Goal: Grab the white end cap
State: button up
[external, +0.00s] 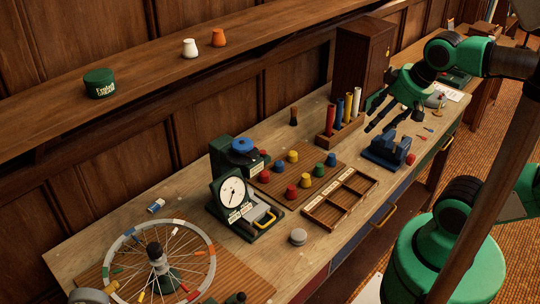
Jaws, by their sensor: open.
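A small white cap-shaped piece (190,47) stands upright on the long wooden shelf at the back, beside a similar orange piece (218,38). I take it for the white end cap, though it is too small to be sure. My gripper (380,124) is at the right, above the workbench near the rack of coloured tubes. It is open, pointing down and to the left, with nothing seen between its fingers. It is well apart from the white piece, far to its right.
A green tin (99,83) stands on the shelf. The bench (110,234) holds a spoked wheel (157,262), a dial gauge (232,191), a board of coloured pegs (268,187), an empty divided tray (340,199), a blue vise (388,149) and a grey round piece (298,237). A dark cabinet (360,62) stands behind.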

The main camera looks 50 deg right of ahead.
jog(key=shift+o, duration=1.2)
jog(key=shift+w, duration=0.1)
jog(key=w+a+f+n+y+p, duration=0.1)
jog(key=w+a+p, duration=0.1)
jog(key=w, duration=1)
jog(key=w+a+f+n+p, duration=0.1)
jog(key=w+a+p, duration=0.15)
jog(key=w, duration=1.05)
jog(key=w+a+f+n+g+p, duration=0.1)
jog(key=w+a+f+n+p, duration=0.1)
jog(key=w+f, duration=1.5)
jog(key=shift+w+a+y+p, duration=0.3)
jog(key=shift+w+a+p, duration=0.2)
jog(key=shift+w+a, duration=0.6)
jog(key=shift+s+a+f, duration=0.15)
jog(key=shift+f, duration=0.1)
